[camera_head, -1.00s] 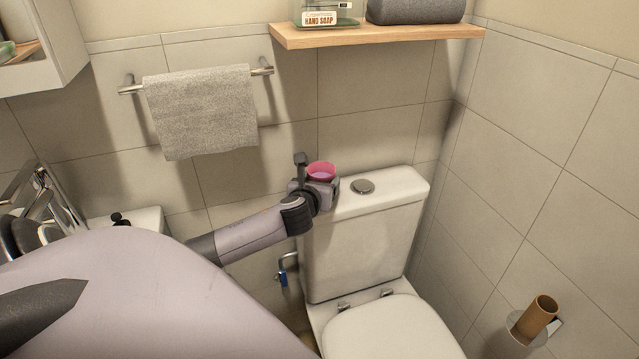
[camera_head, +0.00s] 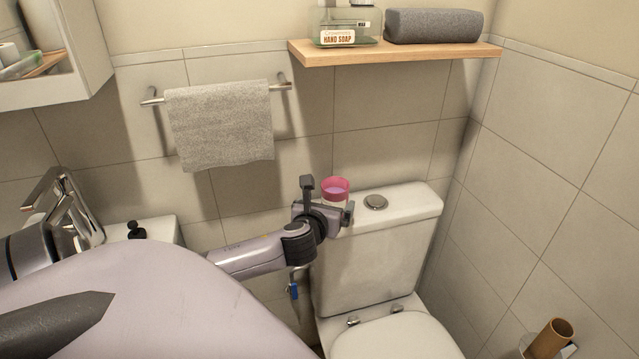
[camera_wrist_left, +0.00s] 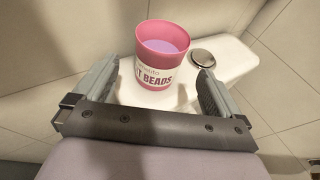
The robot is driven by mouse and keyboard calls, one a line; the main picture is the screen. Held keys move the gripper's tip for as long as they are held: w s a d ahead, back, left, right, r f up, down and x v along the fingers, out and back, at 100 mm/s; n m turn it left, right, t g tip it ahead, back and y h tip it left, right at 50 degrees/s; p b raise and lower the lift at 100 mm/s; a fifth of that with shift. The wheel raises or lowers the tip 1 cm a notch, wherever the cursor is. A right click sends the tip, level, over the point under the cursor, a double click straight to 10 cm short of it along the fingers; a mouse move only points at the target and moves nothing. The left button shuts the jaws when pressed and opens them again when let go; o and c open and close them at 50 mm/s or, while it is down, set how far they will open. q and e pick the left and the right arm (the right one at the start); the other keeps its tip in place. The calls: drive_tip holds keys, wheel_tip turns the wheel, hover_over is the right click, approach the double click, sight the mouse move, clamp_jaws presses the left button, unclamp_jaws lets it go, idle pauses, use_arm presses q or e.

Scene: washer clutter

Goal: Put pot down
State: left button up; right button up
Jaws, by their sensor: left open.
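The pot is a pink cup (camera_head: 335,190) with a white label and a pale lilac inside. It stands upright on the left end of the white toilet tank lid (camera_head: 407,206). In the left wrist view the pink cup (camera_wrist_left: 162,55) sits between and just beyond the fingers, with a gap on either side. My left gripper (camera_head: 328,200) is open around the cup's near side; it also shows in the left wrist view (camera_wrist_left: 158,95). The cup's base is partly hidden by the gripper in the head view. My right gripper is not in view.
A chrome flush button (camera_head: 376,202) is on the tank lid right of the cup. A wooden shelf (camera_head: 400,52) with a soap bottle (camera_head: 345,22) and grey rolled towel (camera_head: 433,25) is above. A faucet (camera_head: 62,205) is at left.

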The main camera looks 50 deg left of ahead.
use_arm(q)
drive_tip(key=v, duration=0.6)
drive_tip(key=s+d+f+n+g+h, duration=0.1)
drive_tip(key=s+d+f+n+h, duration=0.3)
drive_tip(key=n, duration=1)
drive_tip(key=s+d+f+n+g+h, duration=0.1)
drive_tip(key=s+d+f+n+h, duration=0.4)
drive_tip(key=s+d+f+n, duration=0.6)
drive_tip(key=shift+s+d+f+n, duration=0.3)
drive_tip(key=shift+d+f+n, duration=1.25)
drive_tip(key=shift+d, duration=1.8)
